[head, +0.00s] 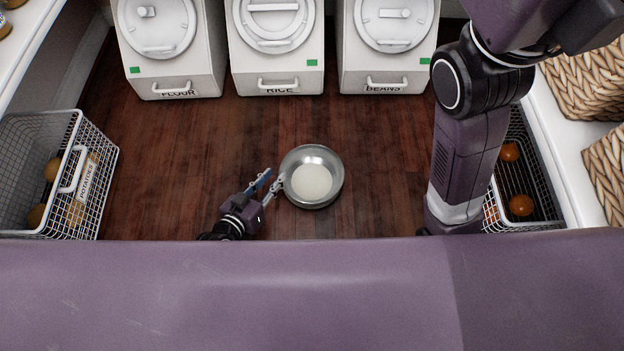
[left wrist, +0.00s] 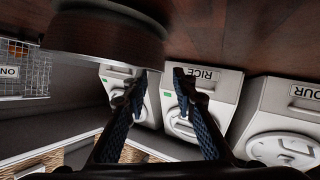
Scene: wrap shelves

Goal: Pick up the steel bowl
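The steel bowl (head: 330,165) stands upright on the dark wooden floor, in the middle of the head view. Its inside shows a pale round patch; I cannot tell if this is contents or the bottom. My left gripper (head: 273,182) is at the bowl's left side with its fingers apart. One finger is close to the rim; the other is farther left. In the left wrist view the bowl (left wrist: 105,40) fills the top left, and the open fingers (left wrist: 160,76) show a clear gap. I cannot tell whether they touch it. My right gripper is out of view.
White bins labelled flour (head: 172,75), rice (head: 278,75) and beans (head: 386,72) stand behind the bowl. A wire basket (head: 110,160) with potatoes is at left; another (head: 530,226) with orange-brown round items is at right. Floor around the bowl is clear.

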